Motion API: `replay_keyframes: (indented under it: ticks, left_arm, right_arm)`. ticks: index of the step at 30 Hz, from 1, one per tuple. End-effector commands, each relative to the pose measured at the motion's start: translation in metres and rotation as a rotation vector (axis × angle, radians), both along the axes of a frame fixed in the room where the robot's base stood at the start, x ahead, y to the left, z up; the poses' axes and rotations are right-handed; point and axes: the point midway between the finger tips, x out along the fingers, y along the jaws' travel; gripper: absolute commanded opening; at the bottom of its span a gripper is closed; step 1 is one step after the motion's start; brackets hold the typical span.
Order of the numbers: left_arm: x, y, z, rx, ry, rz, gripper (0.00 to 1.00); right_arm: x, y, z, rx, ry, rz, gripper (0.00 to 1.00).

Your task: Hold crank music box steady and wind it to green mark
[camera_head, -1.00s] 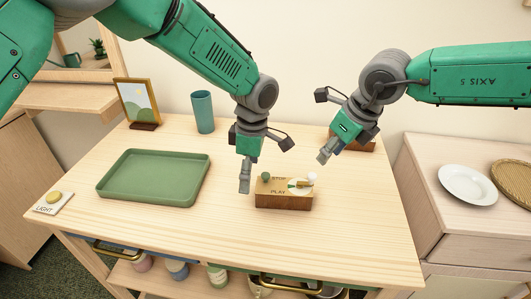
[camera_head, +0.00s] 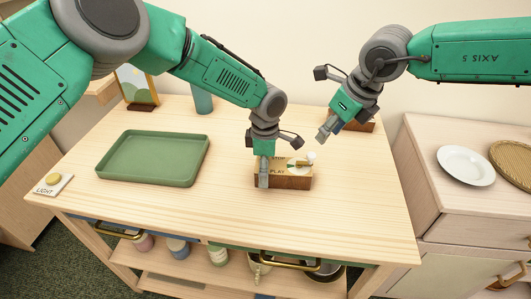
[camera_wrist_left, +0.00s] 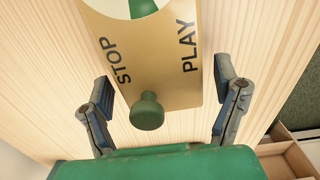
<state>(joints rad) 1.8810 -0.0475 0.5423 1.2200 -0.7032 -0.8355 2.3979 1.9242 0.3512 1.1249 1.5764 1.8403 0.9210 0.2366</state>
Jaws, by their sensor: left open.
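The music box (camera_head: 297,183) is a small wooden block with a tan top marked STOP and PLAY, standing on the table. A white knob (camera_head: 311,156) sits at its right end. In the left wrist view its top plate (camera_wrist_left: 180,92) carries a green knob (camera_wrist_left: 146,112), and part of a green-and-white dial (camera_wrist_left: 142,8) shows at the upper edge. My left gripper (camera_head: 264,183) is at the box's left end, its open fingers apart on either side of the plate and green knob. My right gripper (camera_head: 324,133) hangs above and behind the box, clear of it; its finger gap is unclear.
A green tray (camera_head: 150,180) lies on the left of the table. A light switch plate (camera_head: 52,185) is at the front left corner. A teal cup (camera_head: 202,101) and a picture frame (camera_head: 137,86) stand behind. A brown block (camera_head: 364,126) is behind my right gripper. The front table area is clear.

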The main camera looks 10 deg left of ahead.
Motion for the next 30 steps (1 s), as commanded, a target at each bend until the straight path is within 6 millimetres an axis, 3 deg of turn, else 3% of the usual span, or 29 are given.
replay_keyframes:
  ticks: [6, 15, 16, 17, 21, 23, 24, 30]
  left_arm:
    - [0.0, 0.0, -0.018, 0.0, 0.0, 0.0, 0.83]
    - [0.0, 0.0, -0.021, 0.0, 0.0, 0.0, 0.83]
    - [0.0, 0.0, -0.021, 0.0, 0.0, 0.0, 0.79]
    - [0.0, 0.0, -0.021, 0.0, 0.0, 0.0, 0.69]
    - [0.0, 0.0, -0.021, 0.0, 0.0, 0.0, 0.19]
    - [0.0, 0.0, -0.021, 0.0, 0.0, 0.0, 0.15]
    - [0.0, 0.0, -0.021, 0.0, 0.0, 0.0, 0.15]
    - [0.0, 0.0, -0.021, 0.0, 0.0, 0.0, 0.15]
  right_arm:
    - [0.0, 0.0, 0.0, 0.0, 0.0, 0.0, 0.34]
    - [0.0, 0.0, 0.0, 0.0, 0.0, 0.0, 0.34]
    - [0.0, 0.0, 0.0, 0.0, 0.0, 0.0, 0.34]
    - [0.0, 0.0, 0.0, 0.0, 0.0, 0.0, 0.34]
    - [0.0, 0.0, 0.0, 0.0, 0.0, 0.0, 0.34]
    - [0.0, 0.0, 0.0, 0.0, 0.0, 0.0, 0.34]
    - [0.0, 0.0, 0.0, 0.0, 0.0, -0.001, 0.42]
    - [0.004, 0.001, -0.001, -0.001, 0.046, -0.126, 0.42]
